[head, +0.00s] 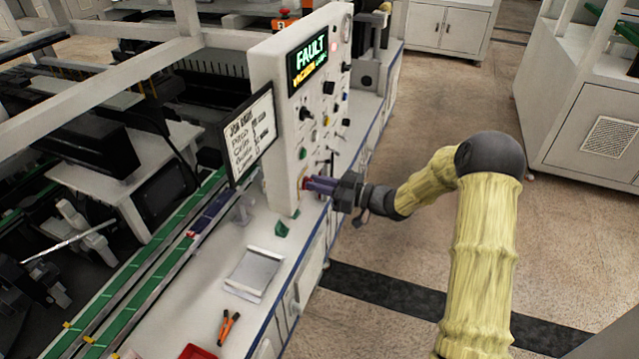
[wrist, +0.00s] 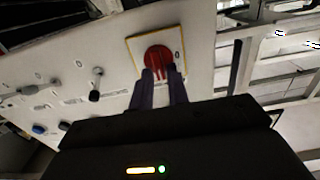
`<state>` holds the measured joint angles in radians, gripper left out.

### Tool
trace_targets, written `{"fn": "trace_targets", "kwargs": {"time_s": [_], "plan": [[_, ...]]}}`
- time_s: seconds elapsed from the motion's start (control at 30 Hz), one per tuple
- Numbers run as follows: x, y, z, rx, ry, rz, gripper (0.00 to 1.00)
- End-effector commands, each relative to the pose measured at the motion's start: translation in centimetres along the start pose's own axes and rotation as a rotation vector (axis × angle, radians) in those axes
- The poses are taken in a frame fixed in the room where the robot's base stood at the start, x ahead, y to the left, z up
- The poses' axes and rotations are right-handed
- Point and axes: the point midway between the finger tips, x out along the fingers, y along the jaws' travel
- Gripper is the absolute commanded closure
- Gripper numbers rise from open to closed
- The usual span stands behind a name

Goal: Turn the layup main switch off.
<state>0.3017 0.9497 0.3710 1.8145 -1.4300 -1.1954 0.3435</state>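The main switch is a red rotary knob (wrist: 157,57) on a square yellow-edged plate (wrist: 133,43) in the wrist view. It sits low on the white control panel (head: 277,130), which stands upright in the head view. My gripper (wrist: 162,73) is right at the knob, its two dark purple fingers on either side of the red handle. A gap shows between the fingers, but whether they press on the handle cannot be told. In the head view my gripper (head: 306,184) reaches the panel's lower part from the right and hides most of the switch. A "0" mark shows beside the knob.
The panel's display (head: 308,60) reads FAULT. Several other knobs and levers (wrist: 95,84) lie near the switch. A job sheet board (head: 249,134) sticks out at the panel's left. The bench (head: 225,310) holds a tray (head: 254,272) and orange-handled pliers (head: 228,325). Open floor lies right.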

Motion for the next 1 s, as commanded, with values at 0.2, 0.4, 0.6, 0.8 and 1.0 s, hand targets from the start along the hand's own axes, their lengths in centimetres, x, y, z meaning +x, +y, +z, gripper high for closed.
{"fn": "trace_targets", "kwargs": {"time_s": [0.2, 0.4, 0.6, 0.8, 1.0], "plan": [[-0.01, 0.00, -0.02, 0.000, 0.000, 0.000, 1.00], [-0.02, 0.00, 0.06, -0.013, 0.000, 0.000, 1.00], [-0.03, -0.04, 0.21, -0.068, 0.000, 0.000, 1.00], [-0.07, -0.15, 0.47, -0.180, 0.000, 0.001, 1.00], [-0.06, -0.36, 0.71, -0.344, 0.000, 0.001, 1.00]]}}
